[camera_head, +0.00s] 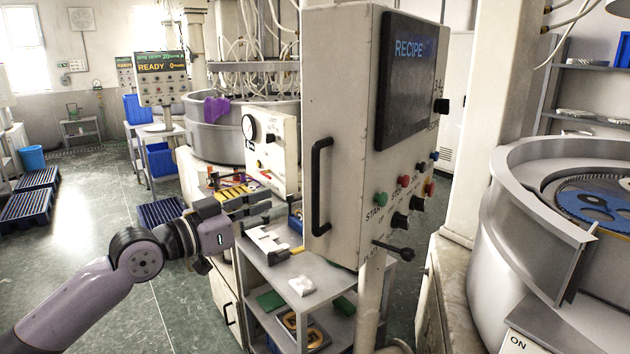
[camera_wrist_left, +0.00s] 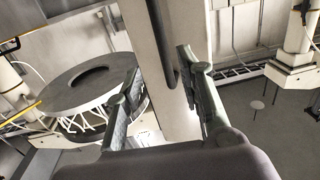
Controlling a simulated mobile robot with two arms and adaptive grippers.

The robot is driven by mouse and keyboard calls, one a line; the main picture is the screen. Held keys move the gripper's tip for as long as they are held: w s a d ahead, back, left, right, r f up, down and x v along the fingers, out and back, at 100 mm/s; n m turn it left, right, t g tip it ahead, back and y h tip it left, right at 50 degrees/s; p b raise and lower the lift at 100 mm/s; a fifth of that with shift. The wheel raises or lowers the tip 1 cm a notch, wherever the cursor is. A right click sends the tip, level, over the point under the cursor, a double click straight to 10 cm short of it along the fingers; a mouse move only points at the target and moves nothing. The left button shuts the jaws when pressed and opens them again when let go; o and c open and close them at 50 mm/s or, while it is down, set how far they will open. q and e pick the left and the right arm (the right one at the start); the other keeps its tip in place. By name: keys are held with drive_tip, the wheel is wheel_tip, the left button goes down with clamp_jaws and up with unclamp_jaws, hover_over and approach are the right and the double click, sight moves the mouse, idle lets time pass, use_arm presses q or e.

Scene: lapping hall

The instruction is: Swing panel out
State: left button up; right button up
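The panel (camera_head: 340,110) is a large off-white control box with a dark RECIPE screen, coloured buttons and black knobs on its right face. A black vertical bar handle (camera_head: 318,188) is fixed to its left face. My left gripper (camera_head: 272,233) is just left of the handle, fingers pointing toward it. In the left wrist view the two fingers (camera_wrist_left: 158,72) are spread apart. A dark bar, apparently the handle (camera_wrist_left: 160,40), shows ahead between them, against a pale surface. I see no grip on it; exact contact cannot be told. My right gripper is not in view.
A shelf cart (camera_head: 315,295) with small parts stands below the panel, close under my left gripper. A white gauge box (camera_head: 270,148) stands behind it. A round lapping machine (camera_head: 525,205) is at right. Open green floor (camera_head: 100,220) lies at left.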

use_arm(q)
drive_tip(key=p+x, duration=0.3)
drive_tip(key=x, duration=0.8)
drive_tip(key=shift+w+p, duration=0.25)
drive_tip(key=shift+p, duration=0.05)
drive_tip(key=shift+w+d, duration=0.3)
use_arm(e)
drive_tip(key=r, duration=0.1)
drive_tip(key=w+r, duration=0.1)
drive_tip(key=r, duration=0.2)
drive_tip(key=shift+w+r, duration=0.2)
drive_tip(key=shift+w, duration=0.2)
use_arm(q)
drive_tip(key=shift+c, duration=0.5)
clamp_jaws()
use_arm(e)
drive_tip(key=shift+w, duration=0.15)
use_arm(q)
drive_tip(key=shift+f, duration=0.1)
